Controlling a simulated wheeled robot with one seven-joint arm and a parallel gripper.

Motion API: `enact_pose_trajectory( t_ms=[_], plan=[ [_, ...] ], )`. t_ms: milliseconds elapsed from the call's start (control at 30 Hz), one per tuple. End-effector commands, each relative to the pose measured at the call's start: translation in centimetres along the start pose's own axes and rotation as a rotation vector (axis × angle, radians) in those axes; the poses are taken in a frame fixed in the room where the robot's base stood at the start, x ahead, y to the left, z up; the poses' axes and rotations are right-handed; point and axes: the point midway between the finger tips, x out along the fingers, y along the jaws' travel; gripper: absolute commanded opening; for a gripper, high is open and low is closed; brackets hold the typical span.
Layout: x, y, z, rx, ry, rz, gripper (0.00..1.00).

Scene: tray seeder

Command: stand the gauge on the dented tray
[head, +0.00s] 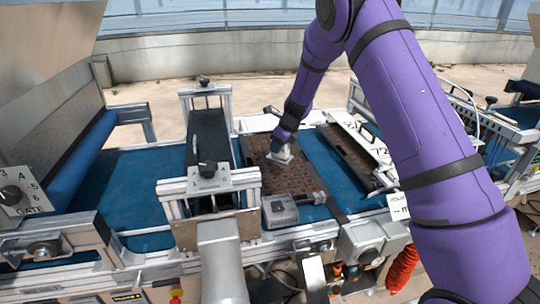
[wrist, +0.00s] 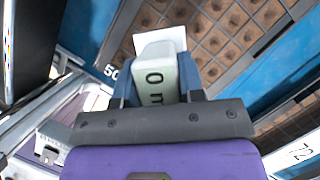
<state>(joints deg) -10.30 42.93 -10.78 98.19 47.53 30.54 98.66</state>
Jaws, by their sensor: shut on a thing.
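The gauge (head: 281,155) is a small pale block with a flat white plate at its far end. In the wrist view the gauge (wrist: 158,88) shows dark marks on its side. My gripper (head: 281,141) is shut on it, with a blue finger on each side in the wrist view (wrist: 157,80). The gauge is over a brown celled tray (head: 248,150), which also shows in the wrist view (wrist: 222,62). I cannot tell whether it touches the tray. No dent is clear in either view.
A second brown tray (head: 347,153) lies to the right across a strip of blue belt (head: 322,160). A grey box (head: 281,211) sits at the near edge of the first tray. A metal-framed bridge (head: 208,180) stands just left. Bare belt (head: 145,170) lies further left.

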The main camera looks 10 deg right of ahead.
Motion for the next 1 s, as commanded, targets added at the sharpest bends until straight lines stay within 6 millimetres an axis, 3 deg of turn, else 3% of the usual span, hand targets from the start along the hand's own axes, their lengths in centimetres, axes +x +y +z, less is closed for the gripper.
enact_pose_trajectory(
  t_ms=[167,500,900,1000],
  plan=[
    [0.5,0.0,-0.2,0.001,0.001,0.000,0.08],
    [5.3,0.0,-2.2,0.002,0.001,0.001,0.08],
    [9.1,-0.1,-3.8,0.001,0.000,0.000,0.08],
    [9.3,0.0,-3.8,0.000,-0.001,-0.001,0.08]
  ],
)
